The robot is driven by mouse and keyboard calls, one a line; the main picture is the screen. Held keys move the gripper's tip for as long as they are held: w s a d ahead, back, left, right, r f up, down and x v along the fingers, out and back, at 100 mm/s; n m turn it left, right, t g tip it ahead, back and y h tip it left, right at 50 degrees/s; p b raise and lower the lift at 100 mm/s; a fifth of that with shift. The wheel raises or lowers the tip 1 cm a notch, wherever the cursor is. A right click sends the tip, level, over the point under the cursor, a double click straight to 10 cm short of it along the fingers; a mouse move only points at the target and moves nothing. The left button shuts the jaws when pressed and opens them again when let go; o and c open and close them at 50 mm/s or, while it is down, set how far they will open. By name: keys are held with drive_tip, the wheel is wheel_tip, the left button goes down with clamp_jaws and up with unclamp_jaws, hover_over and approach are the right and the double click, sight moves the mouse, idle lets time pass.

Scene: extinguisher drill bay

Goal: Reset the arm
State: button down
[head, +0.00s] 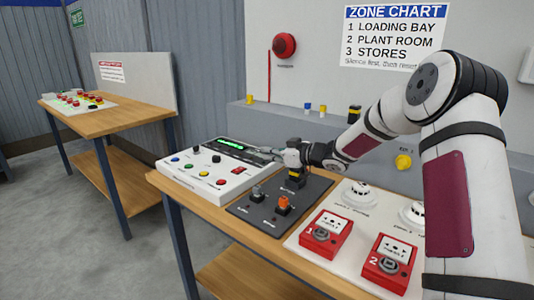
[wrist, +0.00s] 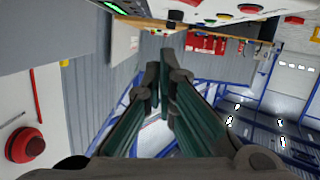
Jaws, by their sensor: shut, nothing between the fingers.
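My gripper (head: 258,152) reaches leftward over the back right of the white control panel (head: 206,186) in the head view. Its fingers are together with nothing between them. In the wrist view my gripper (wrist: 165,78) points away from the camera, and its fingertips touch no object that I can see. The arm comes from the right over the bench. The panel has coloured buttons and a lit green display (head: 230,145). I cannot tell the exact height of the gripper above the panel.
Red call points 1 (head: 325,236) and 2 (head: 390,264) and white detectors (head: 358,193) stand under the arm. A red bell (head: 284,46) is on the wall. Another bench (head: 108,120) stands left across open floor.

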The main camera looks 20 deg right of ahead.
drive_tip(key=shift+r, duration=0.1)
drive_tip(key=s+d+r+m+g+h+p, duration=0.25)
drive_tip(key=s+r+m+h, duration=0.25)
drive_tip(key=s+r+h, duration=0.85)
drive_tip(key=s+a+m+g+y+p, duration=0.1)
drive_tip(key=s+a+g+y+p, duration=0.1)
drive_tip(key=s, duration=1.9)
drive_tip(key=s+a+f+m+g+y+p, duration=0.1)
drive_tip(key=s+a+m+g+y+p, duration=0.1)
drive_tip(key=s, duration=1.8)
drive_tip(key=shift+s+a+g+y, duration=0.35)
drive_tip(key=shift+a+g+y, duration=0.2)
drive_tip(key=shift+a+g, duration=0.5)
drive_tip(key=shift+w+a, duration=0.15)
drive_tip(key=shift+w, duration=0.05)
